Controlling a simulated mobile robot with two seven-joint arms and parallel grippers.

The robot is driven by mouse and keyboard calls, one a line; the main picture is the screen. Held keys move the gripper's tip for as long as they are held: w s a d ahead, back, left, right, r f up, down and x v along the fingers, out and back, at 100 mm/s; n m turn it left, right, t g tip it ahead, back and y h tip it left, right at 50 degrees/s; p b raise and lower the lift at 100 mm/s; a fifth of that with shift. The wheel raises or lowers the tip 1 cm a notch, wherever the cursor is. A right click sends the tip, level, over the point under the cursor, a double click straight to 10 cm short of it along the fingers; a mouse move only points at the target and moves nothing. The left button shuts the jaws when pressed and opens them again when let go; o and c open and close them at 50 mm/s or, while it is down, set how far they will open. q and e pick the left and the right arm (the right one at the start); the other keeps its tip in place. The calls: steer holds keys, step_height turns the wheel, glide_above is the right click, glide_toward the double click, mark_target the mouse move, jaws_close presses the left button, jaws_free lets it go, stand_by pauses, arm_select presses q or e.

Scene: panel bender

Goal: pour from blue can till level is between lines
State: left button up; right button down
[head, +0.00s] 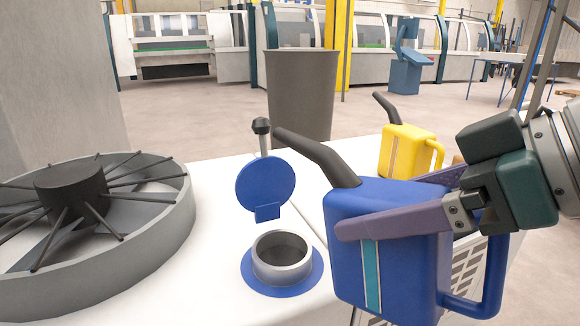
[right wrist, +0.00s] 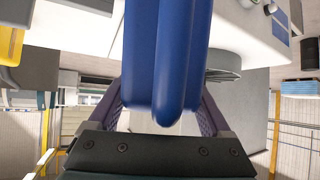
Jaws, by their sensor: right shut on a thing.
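The blue can (head: 390,270) with a dark spout is in front at the right in the head view, close to upright. My right gripper (head: 400,205) is shut on its body, with purple fingers on either side. The can also fills the middle of the right wrist view (right wrist: 168,60), between the fingers (right wrist: 165,115). The spout tip is up and to the left, above and behind the round filler opening (head: 282,258). The opening has a metal collar on a blue ring, and its blue lid (head: 266,187) stands open behind it. I see no level lines. My left gripper is out of view.
A yellow can (head: 408,152) stands on the white surface (head: 225,225) behind the blue can. A grey bin (head: 302,95) stands behind the surface. A large grey fan ring (head: 150,255) takes up the left side. A dark-knobbed lever (head: 262,130) rises behind the lid.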

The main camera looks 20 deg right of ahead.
steer(key=g+p, duration=0.1)
steer(key=p, duration=0.2)
steer(key=g+h+p, duration=0.1)
steer(key=g+p, duration=0.1)
steer(key=p, duration=0.2)
steer(key=shift+s+r+h, duration=0.1)
steer(key=shift+s+h, duration=0.05)
steer(key=shift+h, duration=0.15)
steer(key=g+p, duration=0.1)
steer(key=g+h+p, duration=0.1)
steer(key=shift+w+a+g, duration=0.15)
steer(key=shift+w+g, duration=0.1)
steer(key=shift+g, duration=0.05)
steer(key=shift+w+a+g+h+p, duration=0.1)
steer(key=shift+w+g+h+p, duration=0.15)
steer(key=shift+g, duration=0.35)
steer(key=shift+g+h+p, duration=0.35)
steer(key=shift+g+p, duration=0.05)
steer(key=shift+p, duration=0.4)
steer(key=shift+w+a+g, duration=0.15)
steer(key=shift+w+g, duration=0.25)
steer(key=shift+g, duration=0.1)
steer(key=shift+f+p, duration=0.2)
steer(key=shift+p, duration=0.1)
steer(key=shift+h, duration=0.3)
